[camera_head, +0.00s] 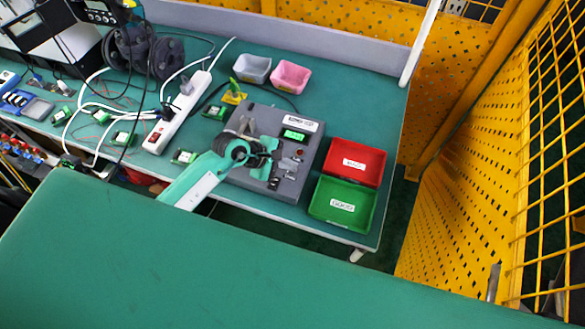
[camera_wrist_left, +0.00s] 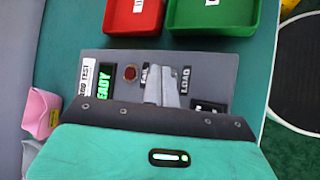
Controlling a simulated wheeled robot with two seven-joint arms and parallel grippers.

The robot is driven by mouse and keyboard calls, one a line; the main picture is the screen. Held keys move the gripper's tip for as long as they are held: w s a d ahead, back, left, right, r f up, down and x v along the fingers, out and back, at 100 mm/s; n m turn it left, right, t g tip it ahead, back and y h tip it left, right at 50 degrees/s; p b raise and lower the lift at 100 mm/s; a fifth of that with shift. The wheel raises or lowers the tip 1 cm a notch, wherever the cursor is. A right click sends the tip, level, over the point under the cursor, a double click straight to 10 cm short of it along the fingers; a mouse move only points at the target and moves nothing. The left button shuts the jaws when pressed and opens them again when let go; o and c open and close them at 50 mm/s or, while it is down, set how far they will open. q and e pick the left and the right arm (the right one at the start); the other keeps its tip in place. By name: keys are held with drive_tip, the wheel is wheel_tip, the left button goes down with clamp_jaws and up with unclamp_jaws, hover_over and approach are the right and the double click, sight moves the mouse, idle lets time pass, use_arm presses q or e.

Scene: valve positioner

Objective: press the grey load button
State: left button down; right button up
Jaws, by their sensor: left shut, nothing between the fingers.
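The grey test box (camera_head: 237,176) stands on the green bench; its panel also shows in the left wrist view (camera_wrist_left: 112,60). It bears a lit green READY display (camera_head: 293,135), a red round button (camera_wrist_left: 130,72), and FAIL and LOAD labels (camera_wrist_left: 186,80). My left gripper (camera_head: 275,182) is over the panel, its fingers shut and empty. In the left wrist view the fingers (camera_wrist_left: 161,72) lie between the FAIL and LOAD labels. The grey load button cannot be made out; the fingers may cover it. Contact cannot be told. My right gripper is not in view.
A red tray (camera_head: 376,179) and a green tray (camera_head: 362,225) stand right of the box. Grey (camera_head: 252,68) and pink (camera_head: 290,77) bins stand behind it. A white power strip (camera_head: 186,108) and cables lie left. Yellow mesh fencing (camera_head: 470,190) stands at the right.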

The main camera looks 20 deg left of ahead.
sight(288, 172)
use_arm(q)
drive_tip(key=shift+f, duration=0.3)
drive_tip(key=shift+r, duration=0.15)
idle(0.3)
drive_tip(key=shift+r, duration=0.7)
wheel_tip(288, 172, up, 5)
drive_tip(key=p, duration=0.3)
drive_tip(key=shift+a, duration=0.1)
idle(0.8)
